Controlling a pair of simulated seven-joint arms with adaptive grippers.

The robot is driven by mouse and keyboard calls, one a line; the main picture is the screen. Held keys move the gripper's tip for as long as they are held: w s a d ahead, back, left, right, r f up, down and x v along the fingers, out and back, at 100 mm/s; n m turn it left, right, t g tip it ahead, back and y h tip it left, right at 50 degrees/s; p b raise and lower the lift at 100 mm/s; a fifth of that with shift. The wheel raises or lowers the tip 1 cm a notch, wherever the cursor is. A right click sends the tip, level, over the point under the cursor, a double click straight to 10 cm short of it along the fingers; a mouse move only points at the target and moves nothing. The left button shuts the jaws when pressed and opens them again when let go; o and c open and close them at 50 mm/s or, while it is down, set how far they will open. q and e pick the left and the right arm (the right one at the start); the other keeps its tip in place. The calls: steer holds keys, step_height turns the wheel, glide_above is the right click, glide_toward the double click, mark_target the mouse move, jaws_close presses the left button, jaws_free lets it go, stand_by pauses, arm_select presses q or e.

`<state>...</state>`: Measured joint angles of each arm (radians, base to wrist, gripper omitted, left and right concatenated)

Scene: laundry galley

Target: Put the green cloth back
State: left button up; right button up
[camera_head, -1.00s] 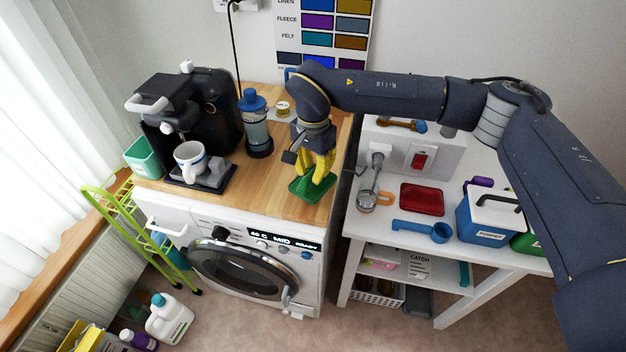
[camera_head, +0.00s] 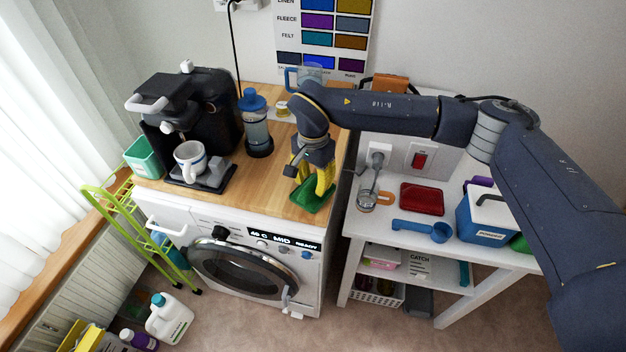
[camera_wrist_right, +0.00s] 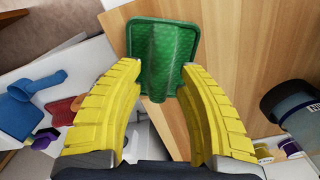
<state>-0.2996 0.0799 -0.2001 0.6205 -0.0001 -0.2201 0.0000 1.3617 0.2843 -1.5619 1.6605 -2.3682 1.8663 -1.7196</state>
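The green cloth (camera_head: 312,197) is near the front right corner of the wooden worktop (camera_head: 262,190) above the washing machine. In the right wrist view the cloth (camera_wrist_right: 180,35) is spread out, with a raised fold along its middle. My right gripper (camera_head: 313,182) points down at the cloth. Its two yellow fingers stand apart, one on each side of the fold, in the right wrist view (camera_wrist_right: 162,68). Gaps show between the fingertips and the fold, so it looks open. Whether the fingertips touch the cloth's flat part is unclear. My left gripper is not in view.
A blue bottle (camera_head: 257,128), a coffee machine (camera_head: 205,105) with a white mug (camera_head: 189,158), and a green tub (camera_head: 143,157) stand left on the worktop. Right of a gap, a white table (camera_head: 375,223) holds a red dish (camera_head: 422,199), a blue scoop (camera_head: 425,230) and a powder box (camera_head: 485,217).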

mark_target(313, 182)
step_height(313, 182, up, 12)
steer(key=shift+r, duration=0.15)
stand_by(0.7)
steer(key=shift+s, duration=0.1)
steer(key=s, duration=1.5)
steer(key=shift+s, duration=0.35)
steer(key=shift+s, duration=0.1)
stand_by(0.5)
